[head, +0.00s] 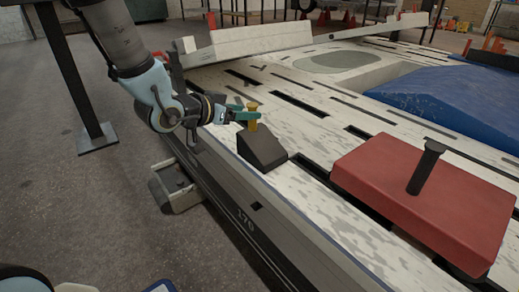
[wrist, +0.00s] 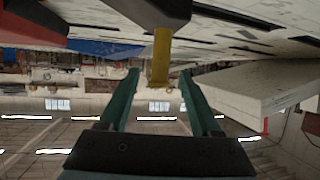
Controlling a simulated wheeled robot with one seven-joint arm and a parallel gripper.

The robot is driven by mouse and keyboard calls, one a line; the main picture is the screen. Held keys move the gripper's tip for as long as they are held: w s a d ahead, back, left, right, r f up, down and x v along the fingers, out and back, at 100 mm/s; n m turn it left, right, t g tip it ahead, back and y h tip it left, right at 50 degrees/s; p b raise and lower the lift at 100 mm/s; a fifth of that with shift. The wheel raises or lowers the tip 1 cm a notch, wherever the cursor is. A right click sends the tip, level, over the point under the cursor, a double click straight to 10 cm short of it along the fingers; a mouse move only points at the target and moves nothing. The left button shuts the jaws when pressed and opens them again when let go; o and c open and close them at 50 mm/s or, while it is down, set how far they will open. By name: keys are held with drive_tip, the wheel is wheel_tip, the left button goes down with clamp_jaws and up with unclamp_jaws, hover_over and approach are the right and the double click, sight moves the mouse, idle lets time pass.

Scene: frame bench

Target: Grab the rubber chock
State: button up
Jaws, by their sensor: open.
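The rubber chock (head: 262,152) is a black wedge with a yellow upright handle (head: 253,116). It stands on the pale bench near its front edge. In the wrist view, which is upside down, the chock's dark body (wrist: 155,12) is at the top and its handle (wrist: 161,52) points down. My gripper (head: 246,113) is open at the handle, above the wedge. In the wrist view the handle's end appears between the two teal fingers of my gripper (wrist: 160,74), with a visible gap on each side. I cannot tell how deep the handle sits between them.
A red block (head: 425,195) with a black handle lies on the bench to the right. A blue sheet-like mass (head: 455,100) is farther back. A raised pale beam (head: 250,42) lies behind my gripper. The slotted bench top (head: 325,125) between chock and beam is clear.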

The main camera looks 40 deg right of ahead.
sight(253, 129)
drive_tip(key=b+x, duration=0.1)
drive_tip(key=x, duration=0.3)
drive_tip(key=shift+a+f, duration=0.1)
drive_tip(key=shift+f, duration=0.1)
clamp_jaws()
drive_tip(key=shift+r, duration=0.15)
idle(1.0)
